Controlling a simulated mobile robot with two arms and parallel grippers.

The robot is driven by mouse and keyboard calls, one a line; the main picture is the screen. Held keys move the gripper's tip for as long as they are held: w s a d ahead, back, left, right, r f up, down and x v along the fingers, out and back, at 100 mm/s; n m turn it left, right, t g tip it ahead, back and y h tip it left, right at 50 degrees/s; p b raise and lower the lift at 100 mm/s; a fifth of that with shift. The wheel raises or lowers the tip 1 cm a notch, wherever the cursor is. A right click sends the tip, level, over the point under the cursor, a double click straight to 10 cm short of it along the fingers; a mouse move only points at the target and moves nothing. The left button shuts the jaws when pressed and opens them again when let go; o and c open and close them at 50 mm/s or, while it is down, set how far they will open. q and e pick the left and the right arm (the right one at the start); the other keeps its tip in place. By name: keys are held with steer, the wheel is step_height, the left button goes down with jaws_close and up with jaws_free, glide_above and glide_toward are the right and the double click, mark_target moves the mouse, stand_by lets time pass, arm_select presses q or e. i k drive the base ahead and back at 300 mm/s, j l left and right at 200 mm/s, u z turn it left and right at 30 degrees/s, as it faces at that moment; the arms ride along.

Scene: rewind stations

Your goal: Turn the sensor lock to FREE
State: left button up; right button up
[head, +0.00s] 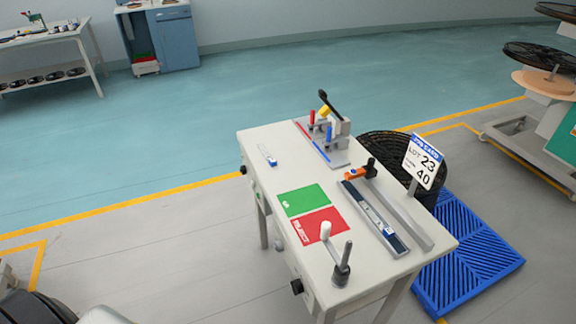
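No part is clearly readable as the sensor lock, and no FREE marking can be read. The white work table (263,150) stands in the middle of the head view. A fixture (328,148) at its far end carries a red post, a blue post, a yellow part and a black lever (328,103) tilted up. Black knobs sit on the table's left side, one far (243,169) and one near (297,287). An orange-handled part with a black end (360,170) lies by a long rail (375,217). Neither of my grippers is in view.
A blue pallet (468,250) and black reel stand right.

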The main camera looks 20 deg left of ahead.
mark_target(243, 170)
steer(key=i+j+z, duration=0.2)
steer(key=j+z, duration=0.25)
steer(key=j, duration=0.3)
steer(key=j+z, duration=0.4)
steer(key=j, duration=0.35)
steer(key=j+z, duration=0.45)
steer(key=j, duration=0.35)
